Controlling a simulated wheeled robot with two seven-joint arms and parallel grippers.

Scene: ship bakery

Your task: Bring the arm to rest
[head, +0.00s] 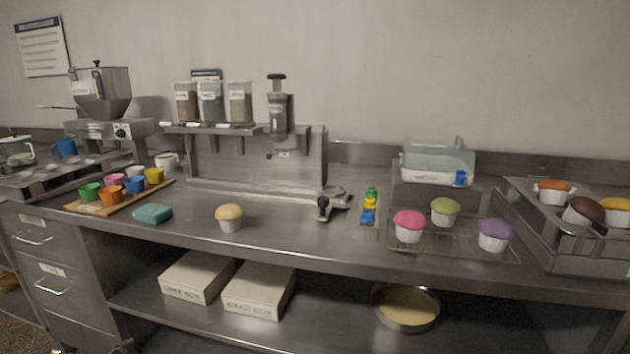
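Neither of my grippers shows in the head view, and no part of my arms is in the picture. The steel counter (290,235) spans the view. A cupcake with a pale yellow top (230,217) stands upright by itself near the counter's front edge. Pink (409,226), green (445,212) and purple (494,235) cupcakes stand on a wire rack (450,252) at the right. Whether my grippers are open or hold anything is hidden.
A teal sponge (152,214) and a board of coloured cups (92,208) lie at the left. A metal tool (332,202) lies mid-counter. Boxes (260,292) and a round pan (405,307) sit on the lower shelf. A tray (590,245) with cupcakes stands at the far right.

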